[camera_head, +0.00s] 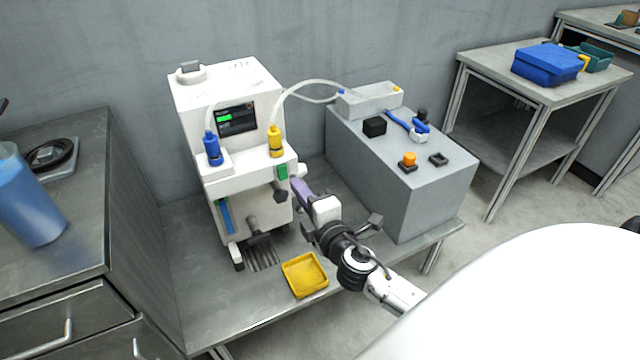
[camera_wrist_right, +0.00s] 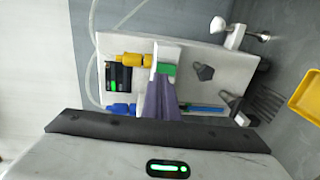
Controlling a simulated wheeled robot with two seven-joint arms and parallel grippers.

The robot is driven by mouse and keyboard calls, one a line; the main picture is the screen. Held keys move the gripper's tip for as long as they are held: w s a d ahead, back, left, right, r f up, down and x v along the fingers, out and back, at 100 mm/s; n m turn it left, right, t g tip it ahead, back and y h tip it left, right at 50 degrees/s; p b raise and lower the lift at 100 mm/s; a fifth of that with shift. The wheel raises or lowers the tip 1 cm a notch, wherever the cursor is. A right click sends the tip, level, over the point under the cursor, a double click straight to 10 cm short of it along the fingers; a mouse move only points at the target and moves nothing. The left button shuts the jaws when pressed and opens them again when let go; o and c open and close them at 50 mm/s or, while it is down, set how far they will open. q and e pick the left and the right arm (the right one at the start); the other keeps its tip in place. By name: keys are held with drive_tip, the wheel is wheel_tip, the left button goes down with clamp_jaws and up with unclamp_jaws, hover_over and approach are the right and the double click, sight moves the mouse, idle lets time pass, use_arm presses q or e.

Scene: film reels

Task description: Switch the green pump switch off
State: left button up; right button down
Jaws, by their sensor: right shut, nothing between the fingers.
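The green pump switch (camera_head: 282,171) is on the right front of the white pump machine (camera_head: 262,222), below the yellow-capped fitting. My right gripper (camera_head: 296,183) is shut and empty, with its purple fingers pointing at the machine's front just beside the switch. In the right wrist view the green switch (camera_wrist_right: 166,69) shows at the tips of the shut fingers (camera_wrist_right: 163,78), which partly cover it. I cannot tell whether they touch it or which way the switch is set. The display (camera_head: 236,119) has a lit green patch. My left gripper is not in view.
A blue bottle (camera_head: 213,146) and a yellow bottle (camera_head: 275,142) stand on the machine's ledge, with clear tubing. A dark knob (camera_head: 281,193) sits below the switch. A yellow tray (camera_head: 304,275) lies in front. A grey control box (camera_head: 405,185) stands to the right.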

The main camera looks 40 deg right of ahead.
use_arm(q)
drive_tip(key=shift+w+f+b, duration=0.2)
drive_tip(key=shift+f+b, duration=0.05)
drive_tip(key=shift+b, duration=0.1)
use_arm(e)
drive_tip(key=v, duration=0.7)
drive_tip(key=shift+s+a, duration=0.15)
drive_tip(key=shift+s, duration=0.25)
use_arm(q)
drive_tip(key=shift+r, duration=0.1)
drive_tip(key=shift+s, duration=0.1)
